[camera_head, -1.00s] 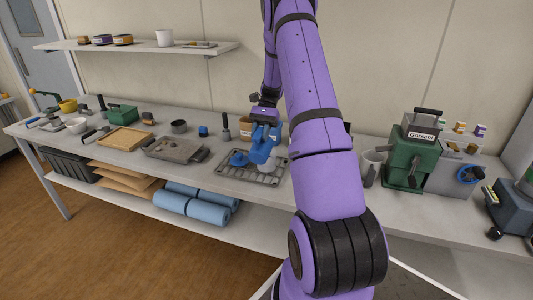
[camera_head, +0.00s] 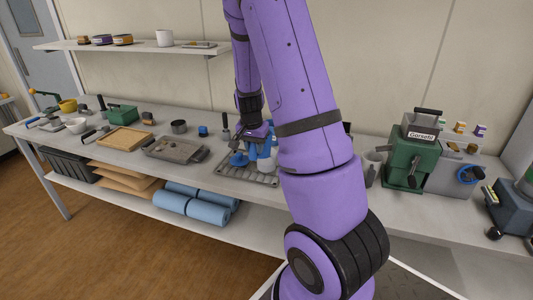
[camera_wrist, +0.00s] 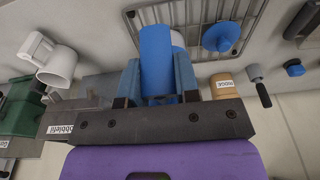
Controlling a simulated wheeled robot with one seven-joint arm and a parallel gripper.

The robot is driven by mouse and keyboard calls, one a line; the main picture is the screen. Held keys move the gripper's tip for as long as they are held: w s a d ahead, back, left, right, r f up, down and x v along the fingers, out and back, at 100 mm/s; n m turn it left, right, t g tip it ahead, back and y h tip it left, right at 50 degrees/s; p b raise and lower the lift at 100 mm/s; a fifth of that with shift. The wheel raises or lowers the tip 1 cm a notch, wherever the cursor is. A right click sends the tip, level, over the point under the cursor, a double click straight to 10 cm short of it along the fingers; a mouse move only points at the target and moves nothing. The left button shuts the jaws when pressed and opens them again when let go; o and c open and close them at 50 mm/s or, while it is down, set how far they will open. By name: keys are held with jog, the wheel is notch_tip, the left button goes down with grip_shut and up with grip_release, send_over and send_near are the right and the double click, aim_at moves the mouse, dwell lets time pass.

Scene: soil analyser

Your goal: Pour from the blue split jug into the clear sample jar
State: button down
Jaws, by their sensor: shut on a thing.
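The blue jug (camera_head: 267,150) is in my gripper (camera_head: 256,132) above the right part of the wire rack, partly hidden by my arm. In the wrist view my gripper (camera_wrist: 157,98) is shut on the jug (camera_wrist: 156,50), which fills the middle between the jaws. A pale, whitish vessel (camera_head: 267,165), seemingly the sample jar, stands on the rack just below the jug. In the wrist view only its edge (camera_wrist: 178,38) shows behind the jug. I cannot tell whether anything flows or what the jug holds.
A blue funnel-like piece (camera_head: 238,159) sits on the wire rack (camera_head: 229,172), left of the jug; it also shows in the wrist view (camera_wrist: 221,36). A white mug (camera_head: 371,166) and green machine (camera_head: 410,160) stand to the right. A grey tray (camera_head: 176,150) lies left.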

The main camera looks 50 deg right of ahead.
jog(key=shift+r, duration=0.15)
jog(key=shift+r, duration=1.4)
jog(key=shift+a+f, duration=0.1)
